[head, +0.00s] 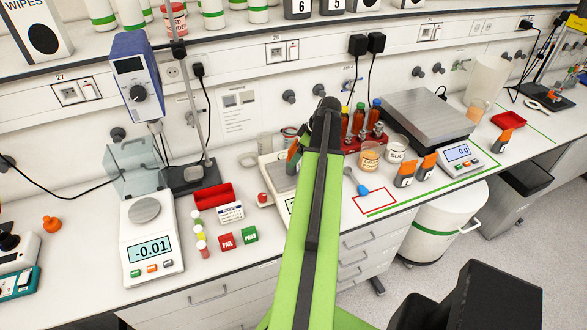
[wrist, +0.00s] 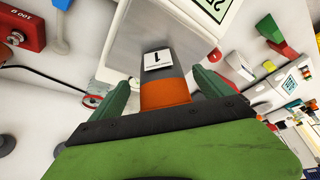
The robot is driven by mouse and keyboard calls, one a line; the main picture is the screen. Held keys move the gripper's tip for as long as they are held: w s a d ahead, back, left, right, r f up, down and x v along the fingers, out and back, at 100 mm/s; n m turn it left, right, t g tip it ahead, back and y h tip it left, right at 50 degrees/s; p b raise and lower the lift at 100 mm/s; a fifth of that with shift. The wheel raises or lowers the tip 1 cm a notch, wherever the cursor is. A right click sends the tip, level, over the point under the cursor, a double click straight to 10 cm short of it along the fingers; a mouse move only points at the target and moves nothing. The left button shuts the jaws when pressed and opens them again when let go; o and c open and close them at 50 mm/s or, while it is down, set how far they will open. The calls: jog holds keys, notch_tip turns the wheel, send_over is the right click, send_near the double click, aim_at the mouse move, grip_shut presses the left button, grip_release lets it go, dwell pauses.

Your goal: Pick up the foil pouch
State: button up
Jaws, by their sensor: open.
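A grey foil pouch (wrist: 164,72) with an orange end and a white label reading 1 is between the fingers of my gripper (wrist: 163,80) in the wrist view. Two more grey and orange pouches (head: 404,175) (head: 428,165) stand right of the arm, and another (head: 504,141) is farther right.
A white balance (head: 268,182) is behind my arm. A red rack (head: 365,141) of bottles and two jars (head: 369,156) (head: 397,148) stand to the right, near a blue-ended scoop (head: 362,190). A balance reading -0.01 (head: 150,250) stands at left.

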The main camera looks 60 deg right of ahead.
jog(key=b+x, duration=0.5)
jog(key=shift+w+f, duration=0.1)
jog(key=shift+p, duration=0.3)
jog(key=c, duration=1.8)
